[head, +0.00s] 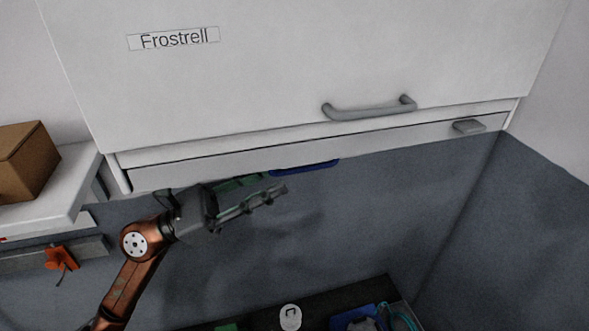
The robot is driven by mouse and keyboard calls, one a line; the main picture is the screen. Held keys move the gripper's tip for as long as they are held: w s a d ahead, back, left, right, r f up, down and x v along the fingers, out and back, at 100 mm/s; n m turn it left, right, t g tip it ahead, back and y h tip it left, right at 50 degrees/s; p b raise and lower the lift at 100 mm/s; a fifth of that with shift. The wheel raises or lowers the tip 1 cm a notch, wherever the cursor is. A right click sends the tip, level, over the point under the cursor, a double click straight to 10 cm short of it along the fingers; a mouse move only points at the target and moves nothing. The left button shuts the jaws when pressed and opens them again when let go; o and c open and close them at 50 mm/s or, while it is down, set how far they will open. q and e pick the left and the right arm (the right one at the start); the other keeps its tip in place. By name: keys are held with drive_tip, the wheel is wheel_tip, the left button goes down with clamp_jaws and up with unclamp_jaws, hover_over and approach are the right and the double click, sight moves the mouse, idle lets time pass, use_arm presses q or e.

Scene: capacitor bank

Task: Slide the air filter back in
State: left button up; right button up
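A white cabinet (300,75) labelled "Frostrell" has a grey bar handle on its door. Below the door runs a narrow white strip (300,152) with a small grey tab (468,127) near its right end. I cannot tell whether this strip is the air filter's front; no filter is plainly recognisable. A blue piece (305,167) shows just under the strip's lower edge. My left gripper (276,184) is under the cabinet's lower left part, pointing right. Its fingers look apart, with greenish parts between them, and no clear object is held. My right gripper is out of view.
A white shelf (75,190) with a cardboard box (28,160) stands at the left. An orange item (60,258) hangs below it. Grey walls enclose the space under the cabinet. A dark surface (262,318) with small blue, green and white items lies at the bottom.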

use_arm(q)
drive_tip(key=v, duration=0.4)
drive_tip(key=shift+a+f, duration=0.1)
drive_tip(key=shift+a, duration=0.25)
drive_tip(key=shift+d, duration=0.1)
